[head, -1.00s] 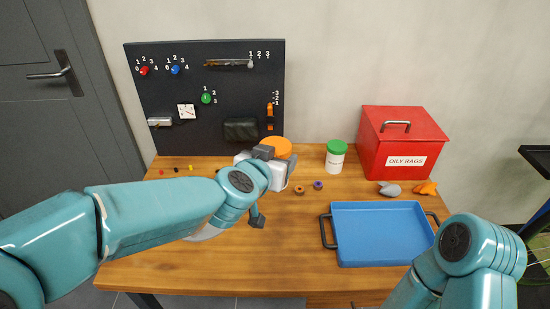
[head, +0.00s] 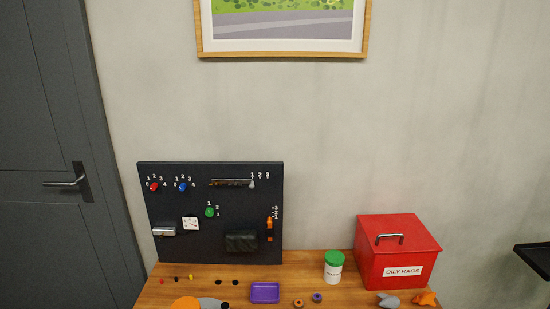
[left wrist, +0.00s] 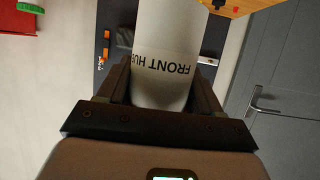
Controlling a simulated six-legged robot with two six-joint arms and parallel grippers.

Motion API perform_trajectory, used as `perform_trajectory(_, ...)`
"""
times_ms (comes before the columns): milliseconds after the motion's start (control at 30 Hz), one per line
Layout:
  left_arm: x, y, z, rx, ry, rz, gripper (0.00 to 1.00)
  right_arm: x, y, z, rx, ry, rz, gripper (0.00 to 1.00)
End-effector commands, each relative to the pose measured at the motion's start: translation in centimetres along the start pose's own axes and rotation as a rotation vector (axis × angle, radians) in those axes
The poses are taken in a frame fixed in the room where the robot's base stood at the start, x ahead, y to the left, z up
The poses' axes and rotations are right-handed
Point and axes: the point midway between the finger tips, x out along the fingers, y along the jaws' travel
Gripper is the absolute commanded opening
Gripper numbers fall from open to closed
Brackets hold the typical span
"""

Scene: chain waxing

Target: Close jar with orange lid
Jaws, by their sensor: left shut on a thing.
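In the left wrist view my left gripper (left wrist: 160,85) is shut on a white jar (left wrist: 165,45) with "FRONT HU" readable in black letters. Its two dark fingers press on opposite sides of the jar. The jar runs out of the top of that view, so its far end is hidden. In the head view an orange round lid (head: 186,302) shows at the bottom edge, partly cut off, with a grey shape beside it. I cannot tell whether this lid sits on the held jar or how it is seated. My right gripper is not in view.
A green-lidded jar (head: 334,268) and a red oily rags bin (head: 398,253) stand at the back right of the bench. A purple tray (head: 265,292) and small rings lie in front. A black tool board (head: 210,215) stands behind.

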Motion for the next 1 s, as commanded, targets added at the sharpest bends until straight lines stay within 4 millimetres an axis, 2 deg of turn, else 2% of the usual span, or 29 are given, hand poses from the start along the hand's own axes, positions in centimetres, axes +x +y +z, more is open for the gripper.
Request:
perform_trajectory(100,-1.2,0.7,0.1,0.002,0.002,0.004,0.1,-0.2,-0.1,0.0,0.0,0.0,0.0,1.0)
perform_trajectory(167,-1.5,1.1,-0.5,0.001,0.005,-0.001,0.1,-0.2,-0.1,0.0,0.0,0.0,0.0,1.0)
perform_trajectory(400,-1.4,0.9,-1.3,-0.013,0.001,-0.035,0.1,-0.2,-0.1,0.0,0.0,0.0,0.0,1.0)
perform_trajectory(867,-1.4,0.9,-1.3,-0.012,0.0,-0.035,0.1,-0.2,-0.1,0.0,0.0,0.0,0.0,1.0)
perform_trajectory(1000,-1.6,1.8,-0.6,0.004,-0.001,0.002,0.1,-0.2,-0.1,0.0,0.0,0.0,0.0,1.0)
